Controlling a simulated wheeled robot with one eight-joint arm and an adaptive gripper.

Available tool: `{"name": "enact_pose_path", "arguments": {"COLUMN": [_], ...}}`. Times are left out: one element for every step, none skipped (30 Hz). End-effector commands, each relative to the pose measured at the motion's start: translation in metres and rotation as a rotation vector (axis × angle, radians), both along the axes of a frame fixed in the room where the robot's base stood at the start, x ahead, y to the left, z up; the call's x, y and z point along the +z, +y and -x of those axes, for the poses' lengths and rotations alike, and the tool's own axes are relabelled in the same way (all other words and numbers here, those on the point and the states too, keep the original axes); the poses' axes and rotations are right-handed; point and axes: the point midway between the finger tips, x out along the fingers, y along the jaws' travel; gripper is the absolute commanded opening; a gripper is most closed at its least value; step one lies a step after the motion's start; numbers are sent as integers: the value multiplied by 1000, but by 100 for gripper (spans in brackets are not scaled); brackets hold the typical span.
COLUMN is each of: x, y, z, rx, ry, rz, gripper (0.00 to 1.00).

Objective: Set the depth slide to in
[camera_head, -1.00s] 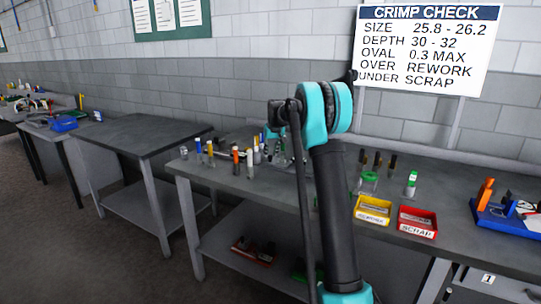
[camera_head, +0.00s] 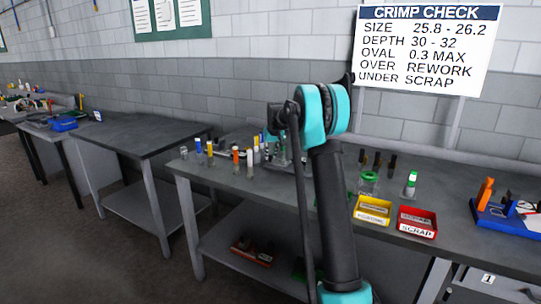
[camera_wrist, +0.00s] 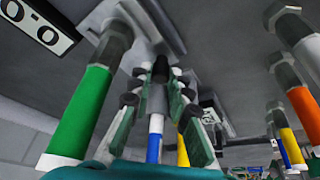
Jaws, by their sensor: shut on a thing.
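In the wrist view my gripper (camera_wrist: 160,82) has its two fingers closed in around a small dark knob (camera_wrist: 160,73), with a grey post below it. This looks like the depth slide's knob, but its slide track and marks are hidden, so I cannot read its setting. A large green hose fitting (camera_wrist: 82,110) stands close at the left. A blue fitting (camera_wrist: 154,145) and a yellow fitting (camera_wrist: 183,153) show between and behind the fingers. In the head view the arm's links hide most of the gripper and the slide at the bench.
A row of coloured fittings (camera_head: 236,158) stands on the bench left of my arm. A yellow rework bin (camera_head: 374,209) and red scrap bin (camera_head: 418,222) sit at the right, near a blue fixture (camera_head: 505,216). The CRIMP CHECK sign (camera_head: 428,48) is behind.

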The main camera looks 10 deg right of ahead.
Motion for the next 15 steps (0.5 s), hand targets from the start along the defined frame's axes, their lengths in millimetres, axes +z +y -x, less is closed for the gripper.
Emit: {"name": "enact_pose_path", "arguments": {"x": [0,0,0,0,1,1,1,1,1,1,1,1,1,1,1], "y": [0,-1,-2,-3,-5,-8,-10,-13,-17,-21,-24,-29,-32,-34,-36], "z": [0,0,1,2,3,5,7,9,12,14,17,20,22,24,25], "rx": [0,0,0,-1,-1,-2,-2,-2,-2,-3,-3,-3,-3,-3,-2], "ry": [0,0,0,0,0,0,0,0,0,0,0,0,0,0,0], "rz": [0,0,0,0,1,0,0,0,0,1,1,1,1,1,0], "gripper": [0,0,0,0,0,0,0,0,0,0,0,0,0,0,0]}}
